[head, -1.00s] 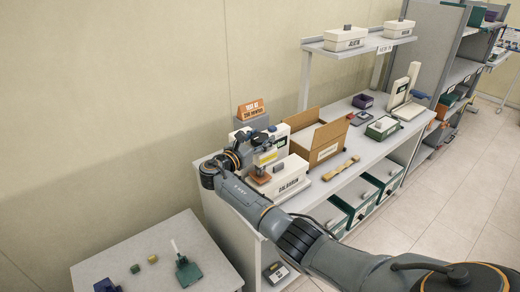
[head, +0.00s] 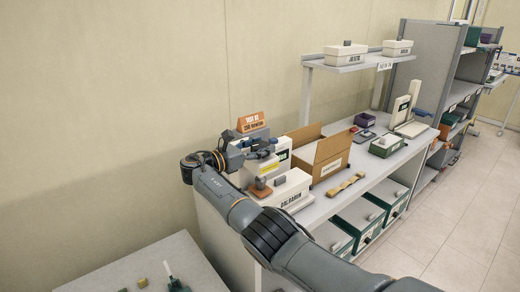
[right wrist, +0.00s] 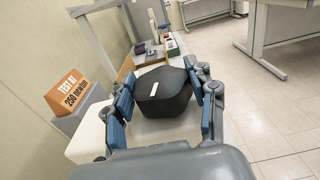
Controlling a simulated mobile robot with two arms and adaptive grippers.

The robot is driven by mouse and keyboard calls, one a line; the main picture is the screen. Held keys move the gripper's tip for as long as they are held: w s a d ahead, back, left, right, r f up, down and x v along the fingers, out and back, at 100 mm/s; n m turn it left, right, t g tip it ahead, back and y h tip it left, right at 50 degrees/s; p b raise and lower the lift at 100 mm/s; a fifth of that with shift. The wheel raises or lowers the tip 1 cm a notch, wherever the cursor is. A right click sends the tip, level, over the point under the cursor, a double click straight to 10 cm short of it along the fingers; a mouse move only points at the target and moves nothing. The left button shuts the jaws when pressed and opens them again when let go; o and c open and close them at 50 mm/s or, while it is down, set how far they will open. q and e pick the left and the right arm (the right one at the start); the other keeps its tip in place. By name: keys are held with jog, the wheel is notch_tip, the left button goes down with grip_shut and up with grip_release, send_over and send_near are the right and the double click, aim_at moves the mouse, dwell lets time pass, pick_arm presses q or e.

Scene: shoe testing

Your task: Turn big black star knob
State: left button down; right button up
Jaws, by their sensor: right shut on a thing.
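The big black star knob (right wrist: 165,93) sits between the blue-padded fingers of my right gripper (right wrist: 165,100) in the right wrist view. A white line marks its top. My gripper is shut on it, one finger at each side. In the head view my right gripper (head: 258,147) is at the top of the white testing machine (head: 284,157), which has a green display. The knob is hidden there by my gripper. My left gripper is in neither view.
An orange sign reading "TEST AT 250 newton" (right wrist: 70,90) stands close beside my right gripper. A lower table (head: 100,280) is at bottom left.

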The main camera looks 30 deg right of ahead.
jog(key=shift+r, duration=0.15)
jog(key=o, duration=1.2)
jog(key=shift+d, duration=0.1)
jog(key=a, duration=1.2)
jog(key=shift+s, duration=0.35)
